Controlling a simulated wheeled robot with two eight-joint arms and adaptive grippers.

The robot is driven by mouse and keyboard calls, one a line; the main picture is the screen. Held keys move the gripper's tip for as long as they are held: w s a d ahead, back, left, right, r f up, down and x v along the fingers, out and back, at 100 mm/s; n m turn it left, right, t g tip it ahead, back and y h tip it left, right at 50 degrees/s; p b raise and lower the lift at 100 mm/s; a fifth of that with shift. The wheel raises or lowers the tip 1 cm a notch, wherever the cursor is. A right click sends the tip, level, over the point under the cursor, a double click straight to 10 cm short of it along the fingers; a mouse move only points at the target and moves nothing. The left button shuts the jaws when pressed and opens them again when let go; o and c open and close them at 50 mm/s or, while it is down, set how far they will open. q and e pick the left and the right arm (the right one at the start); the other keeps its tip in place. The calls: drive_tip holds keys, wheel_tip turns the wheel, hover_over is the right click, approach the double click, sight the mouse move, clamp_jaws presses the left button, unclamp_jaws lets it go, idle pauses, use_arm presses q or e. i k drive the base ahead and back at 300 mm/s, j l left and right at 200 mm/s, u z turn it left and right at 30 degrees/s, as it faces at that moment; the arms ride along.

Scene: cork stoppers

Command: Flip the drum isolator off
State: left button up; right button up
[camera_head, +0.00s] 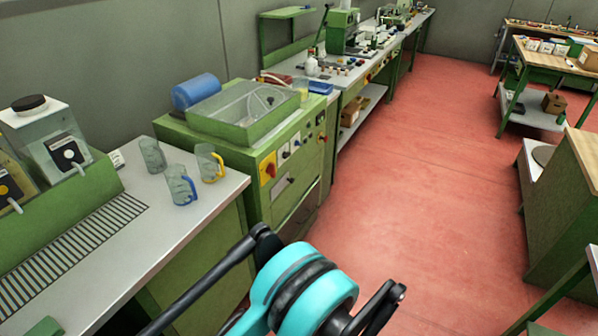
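A red rotary switch on a yellow plate (268,168), which looks like the drum isolator, is on the front panel of a green machine (226,160) at picture centre-left. The switch is small in the view, and I cannot tell its position. Teal and black parts of my own arm (300,290) fill the bottom centre, well in front of the machine and apart from it. I see no gripper fingertips of either hand clearly.
Left of the machine, a bench (130,230) holds several glass mugs (182,185) near its edge. A blue drum (196,92) lies behind the machine's clear-lidded tub (245,110). Red floor (400,200) is open to the right, with wooden-topped cabinets (570,190) beyond.

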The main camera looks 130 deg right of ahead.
sight(270, 169)
drive_tip(key=z, duration=4.25)
